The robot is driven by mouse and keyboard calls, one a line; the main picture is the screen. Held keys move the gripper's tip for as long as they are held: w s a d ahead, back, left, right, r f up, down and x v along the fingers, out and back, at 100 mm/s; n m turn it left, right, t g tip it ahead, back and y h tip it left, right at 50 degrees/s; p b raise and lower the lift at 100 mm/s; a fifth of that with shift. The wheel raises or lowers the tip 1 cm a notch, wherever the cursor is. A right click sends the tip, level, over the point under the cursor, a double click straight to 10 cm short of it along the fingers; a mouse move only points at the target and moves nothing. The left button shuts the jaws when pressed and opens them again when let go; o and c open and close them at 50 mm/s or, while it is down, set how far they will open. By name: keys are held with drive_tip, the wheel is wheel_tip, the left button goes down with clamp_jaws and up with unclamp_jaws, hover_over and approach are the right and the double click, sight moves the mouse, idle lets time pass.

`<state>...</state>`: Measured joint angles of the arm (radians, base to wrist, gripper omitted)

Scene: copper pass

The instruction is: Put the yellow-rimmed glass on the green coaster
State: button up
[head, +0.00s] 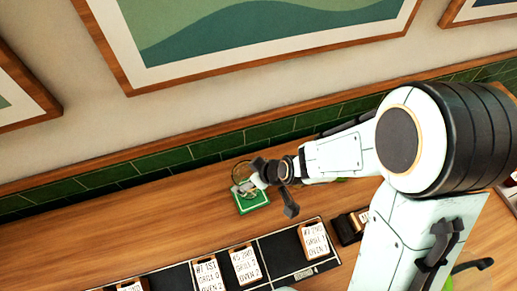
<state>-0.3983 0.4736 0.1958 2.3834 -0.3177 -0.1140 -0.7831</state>
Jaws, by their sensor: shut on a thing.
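The green coaster (252,204) lies on the wooden counter near the tiled wall, with a pale border line on its top. The yellow-rimmed glass (241,178) is small and clear in this view, with its rim showing as a thin yellowish ring. It appears over the back part of the coaster. My gripper (262,172) reaches in from the right and is shut on the glass. The gripper hides part of the glass. I cannot tell whether the base of the glass touches the coaster.
A black rail (275,250) with several order tickets lies along the counter in front of the coaster. A small dark box (348,227) stands right of the rail. Green tiles (160,160) edge the wall behind. The counter left of the coaster is clear.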

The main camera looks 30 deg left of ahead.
sight(242, 183)
drive_tip(key=shift+f, duration=1.7)
drive_tip(key=shift+f, duration=0.1)
drive_tip(key=o, duration=1.2)
drive_tip(key=shift+d+r, duration=0.1)
drive_tip(key=shift+r, duration=0.2)
drive_tip(key=v, duration=1.2)
drive_tip(key=s+d+r+m+h, duration=0.2)
drive_tip(key=s+d+r+m, duration=0.1)
drive_tip(key=d+m, duration=0.4)
drive_tip(key=s+d+r+m+g+h, duration=0.1)
drive_tip(key=s+d+r+m+h, duration=0.2)
drive_tip(key=s+d+m, duration=0.3)
drive_tip(key=d+r+m, duration=0.1)
drive_tip(key=d, duration=0.4)
drive_tip(key=shift+s+r+g+h, duration=0.15)
drive_tip(key=shift+r+g+h, duration=0.1)
drive_tip(key=shift+g+h, duration=0.05)
